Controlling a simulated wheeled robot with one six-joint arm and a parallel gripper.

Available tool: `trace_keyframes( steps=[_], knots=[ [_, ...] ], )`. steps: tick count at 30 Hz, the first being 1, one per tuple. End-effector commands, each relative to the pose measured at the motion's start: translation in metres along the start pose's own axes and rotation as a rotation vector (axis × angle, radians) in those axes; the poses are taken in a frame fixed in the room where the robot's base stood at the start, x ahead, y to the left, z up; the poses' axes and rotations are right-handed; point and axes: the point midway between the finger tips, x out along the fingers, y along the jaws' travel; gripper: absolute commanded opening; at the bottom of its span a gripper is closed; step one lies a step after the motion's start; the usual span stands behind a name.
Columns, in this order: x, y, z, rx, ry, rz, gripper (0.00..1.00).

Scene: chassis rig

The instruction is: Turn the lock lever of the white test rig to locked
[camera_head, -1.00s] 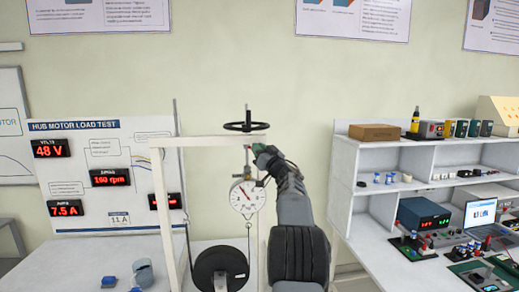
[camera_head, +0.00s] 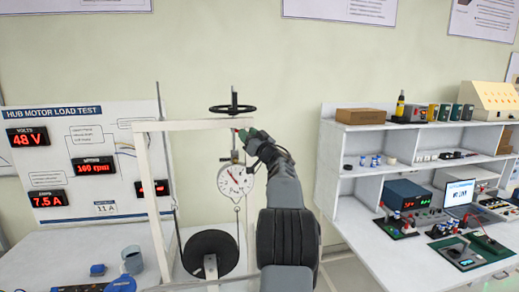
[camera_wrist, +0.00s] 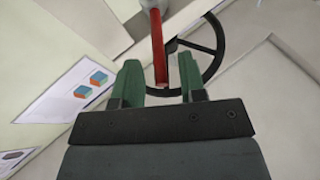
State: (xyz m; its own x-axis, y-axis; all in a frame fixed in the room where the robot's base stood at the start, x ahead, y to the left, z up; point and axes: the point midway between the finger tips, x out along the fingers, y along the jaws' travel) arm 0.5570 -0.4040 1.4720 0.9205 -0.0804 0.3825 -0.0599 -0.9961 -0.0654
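The white test rig (camera_head: 190,124) is a white frame with a black handwheel (camera_head: 233,109) on top and a round dial gauge (camera_head: 235,180) hanging under its top bar. A red lever (camera_wrist: 158,50) shows in the wrist view, reaching down between my fingers. My gripper (camera_wrist: 160,78) has green fingers, open on both sides of the lever, with visible gaps. In the head view my gripper (camera_head: 246,135) is at the top bar's right end, just below the handwheel. My arm covers part of that area, and the lever can hardly be made out there.
A display board (camera_head: 85,160) with red readouts stands left of the rig. A blue-grey mug (camera_head: 132,260) is on the white table. A black wheel (camera_head: 209,255) sits inside the frame. A white shelf bench (camera_head: 350,215) with instruments stands at the right.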

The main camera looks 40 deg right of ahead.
Motion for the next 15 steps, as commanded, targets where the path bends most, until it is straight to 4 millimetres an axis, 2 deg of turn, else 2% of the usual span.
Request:
trace_keyframes(
  steps=[1, 6, 15],
  knots=[
    [-0.013, 0.001, 0.004, -0.002, 0.000, 0.003, 0.38],
    [-0.049, 0.001, 0.004, -0.002, 0.002, 0.003, 0.38],
    [-0.098, 0.000, 0.002, -0.002, 0.002, 0.000, 0.38]
  ],
)
